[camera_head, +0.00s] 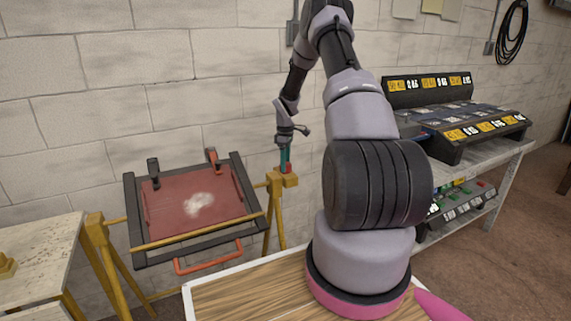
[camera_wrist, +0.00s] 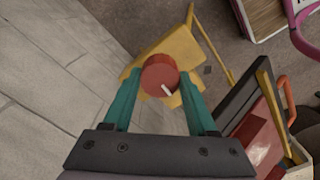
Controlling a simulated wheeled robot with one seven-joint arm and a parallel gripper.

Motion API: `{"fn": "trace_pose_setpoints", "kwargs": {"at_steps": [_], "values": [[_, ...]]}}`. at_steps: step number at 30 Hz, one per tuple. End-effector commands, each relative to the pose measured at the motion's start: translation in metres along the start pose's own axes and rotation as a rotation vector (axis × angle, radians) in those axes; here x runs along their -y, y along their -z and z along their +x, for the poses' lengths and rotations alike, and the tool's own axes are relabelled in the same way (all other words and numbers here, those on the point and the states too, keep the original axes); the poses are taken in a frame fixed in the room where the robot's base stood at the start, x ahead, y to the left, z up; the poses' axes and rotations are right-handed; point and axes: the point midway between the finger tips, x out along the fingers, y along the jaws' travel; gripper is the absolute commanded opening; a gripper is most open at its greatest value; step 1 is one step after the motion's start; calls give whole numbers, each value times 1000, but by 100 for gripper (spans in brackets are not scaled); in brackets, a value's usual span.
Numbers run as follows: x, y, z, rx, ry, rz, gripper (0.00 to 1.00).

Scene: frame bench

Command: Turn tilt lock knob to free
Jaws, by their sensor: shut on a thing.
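The tilt lock knob (camera_wrist: 160,74) is red and round with a white pointer line. In the wrist view it sits between the green fingertips of my gripper (camera_wrist: 159,78), which is shut on it. The pointer is toward the lower right of the knob's face in that view. In the head view my gripper (camera_head: 286,158) reaches down to the knob (camera_head: 287,168) on top of the yellow stand (camera_head: 291,181), right of the tilting frame. The knob is partly hidden by the fingers there. I see no readable lock or free marks.
A black frame (camera_head: 131,222) with a red panel (camera_head: 222,203) and an orange handle (camera_head: 209,263) hangs tilted between yellow stands. A pale table (camera_head: 40,248) is at left. A shelf with bins (camera_head: 455,125) stands at right. The block wall is close behind the stand.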

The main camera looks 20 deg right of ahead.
Motion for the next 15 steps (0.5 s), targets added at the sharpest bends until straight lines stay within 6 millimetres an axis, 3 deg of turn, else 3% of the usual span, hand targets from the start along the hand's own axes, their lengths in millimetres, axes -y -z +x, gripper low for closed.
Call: {"fn": "trace_pose_setpoints", "kwargs": {"at_steps": [12,13,15], "values": [[-1,1,-1,-1,-4,-10,2],[-1,1,-1,-1,-4,-10,62],[-1,0,-1,-1,-3,-10,88]]}}
